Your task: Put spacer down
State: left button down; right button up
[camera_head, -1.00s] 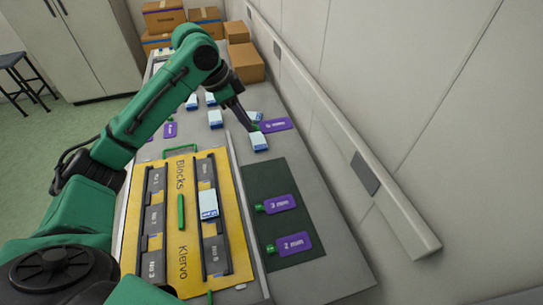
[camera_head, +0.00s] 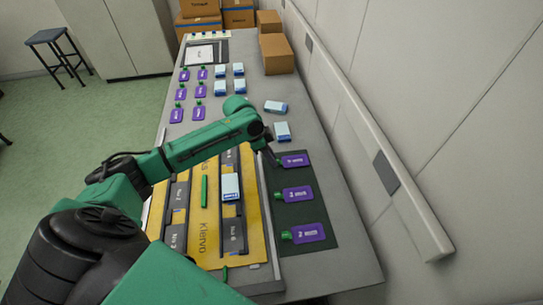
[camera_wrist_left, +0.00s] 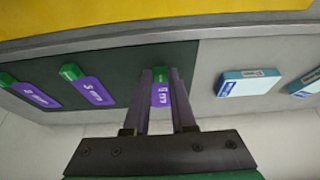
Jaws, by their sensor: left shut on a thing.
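My left gripper (camera_head: 276,159) is shut on a purple spacer (camera_head: 296,160) with a green tip, at the far end of the dark green mat (camera_head: 322,200). In the left wrist view the spacer (camera_wrist_left: 161,94) shows between my two fingers (camera_wrist_left: 162,82), partly hidden by them. I cannot tell whether it touches the mat. Two more purple spacers, the middle one (camera_head: 297,194) and the near one (camera_head: 307,233), lie on the mat in a row with it. My right gripper is not in view.
A yellow board (camera_head: 254,242) with dark slotted rails lies left of the mat, a light blue box (camera_head: 231,186) on it. Two light blue boxes (camera_head: 282,131) lie just beyond the mat. Purple pieces (camera_head: 177,115) and boxes stand farther back. The wall runs along the right.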

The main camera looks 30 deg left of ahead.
pick_arm(q)
jog(key=c, duration=0.7)
grip_release()
jog(key=shift+f, duration=0.1)
jog(key=shift+c, duration=0.2)
jog(key=b+v, duration=0.1)
jog(key=v, duration=1.1)
jog(key=shift+r, duration=0.25)
jog(key=shift+d+f, duration=0.1)
